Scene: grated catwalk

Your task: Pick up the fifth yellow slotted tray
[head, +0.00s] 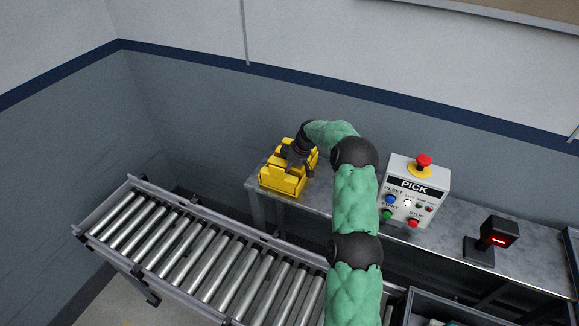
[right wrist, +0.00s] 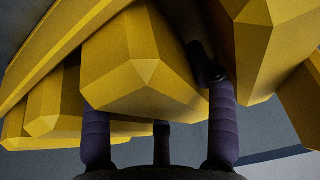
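A yellow slotted tray (head: 283,183) with upright yellow parts sits on the left end of the grey metal table. I cannot make out from here whether it is one tray or several together. My right gripper (head: 296,160) reaches down over it, in among the yellow parts. In the right wrist view, yellow slotted tray parts (right wrist: 140,75) fill the picture. One dark finger of my right gripper (right wrist: 165,125) goes into a gap right of the middle yellow block; another disappears behind its lower left edge. Whether they press on it is hidden. My left gripper is not in view.
The metal table (head: 472,220) carries a PICK control box (head: 416,190) with a red emergency button and a small dark stand with a red display (head: 497,233). A roller conveyor (head: 200,255) runs in front. A wall stands close behind the table.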

